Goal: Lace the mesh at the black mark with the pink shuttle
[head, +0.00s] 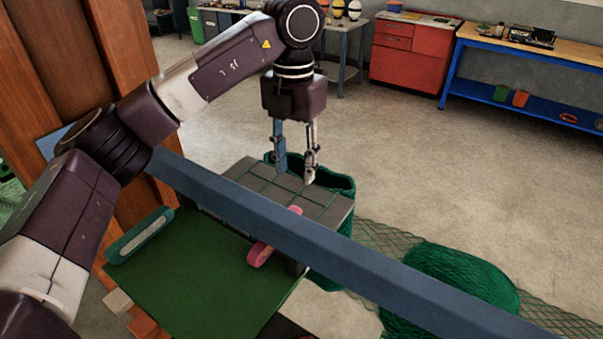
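The pink shuttle (262,253) lies at the right edge of a green mat (190,285), close to a grey block (328,208). The blue bar crosses in front of its middle. Green mesh lines (285,183) run over the block's top. I cannot make out the black mark. My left gripper (294,172) points down above the far part of the block, beyond the bar. Its fingers are apart with nothing visible between them; I cannot tell whether the tips touch the mesh. My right gripper is not in view.
A blue bar (330,247) runs diagonally across the view. A green-edged shuttle-like piece (140,236) lies at the mat's left. Green netting (455,280) spreads on the floor at right. A red cabinet (410,50) and workbench (530,45) stand far back, with open floor before them.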

